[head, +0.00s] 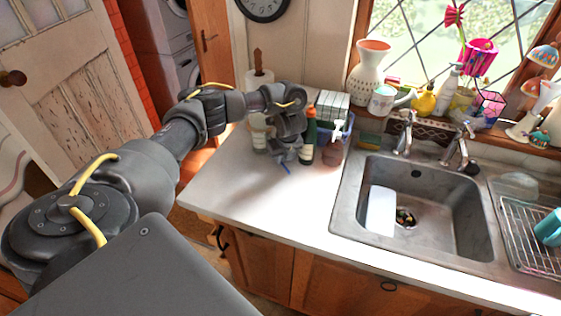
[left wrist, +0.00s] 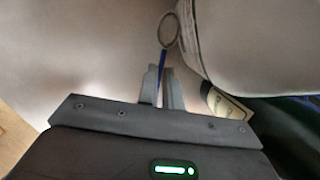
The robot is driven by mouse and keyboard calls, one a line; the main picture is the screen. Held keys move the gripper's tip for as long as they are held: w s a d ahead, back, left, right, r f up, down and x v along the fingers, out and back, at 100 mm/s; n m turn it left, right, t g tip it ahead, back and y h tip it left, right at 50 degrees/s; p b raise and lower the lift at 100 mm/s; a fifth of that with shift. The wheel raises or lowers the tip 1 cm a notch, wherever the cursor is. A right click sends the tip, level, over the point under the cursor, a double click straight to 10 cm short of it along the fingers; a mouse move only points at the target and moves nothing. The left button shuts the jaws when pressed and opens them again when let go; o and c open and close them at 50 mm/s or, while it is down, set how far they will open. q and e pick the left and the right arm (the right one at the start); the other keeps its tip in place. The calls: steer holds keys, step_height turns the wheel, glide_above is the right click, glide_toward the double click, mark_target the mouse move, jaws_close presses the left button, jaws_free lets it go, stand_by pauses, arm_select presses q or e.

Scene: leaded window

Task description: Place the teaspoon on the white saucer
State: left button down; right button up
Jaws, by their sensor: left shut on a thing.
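My left gripper (head: 283,157) is low over the left part of the white counter, beside the bottles. In the left wrist view its fingers (left wrist: 161,88) are shut on the blue handle of the teaspoon (left wrist: 163,62). The spoon's grey bowl points away from the fingers. In the head view only a small blue bit of the teaspoon (head: 286,168) shows below the fingers. I cannot make out the white saucer for certain in either view. A large pale rounded thing (left wrist: 250,45) is close to the spoon's bowl in the wrist view; I cannot tell what it is. My right gripper is not in view.
A green bottle (head: 308,138) and a pale bottle (head: 258,132) stand close to my left gripper. A blue bin (head: 346,133) is behind. The sink (head: 440,200) is to the right. The front of the counter (head: 262,207) is clear.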

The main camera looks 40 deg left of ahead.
arm_select(q)
steer(key=s+d+r+n+g+b, duration=0.1)
steer(key=s+d+r+n+b, duration=0.1)
steer(key=s+d+r+n, duration=0.2)
steer(key=s+d+r+n+g+h+b, duration=0.1)
steer(key=s+d+r+n, duration=0.3)
steer(key=d+r+n, duration=0.4)
steer(key=s+d+r+n+g+h+b, duration=0.1)
steer(key=s+d+r+n, duration=0.4)
steer(key=d, duration=0.6)
steer(key=shift+d+r+n+g+b, duration=0.4)
steer(key=shift+r+n+g+b, duration=0.45)
steer(key=shift+r+n, duration=0.2)
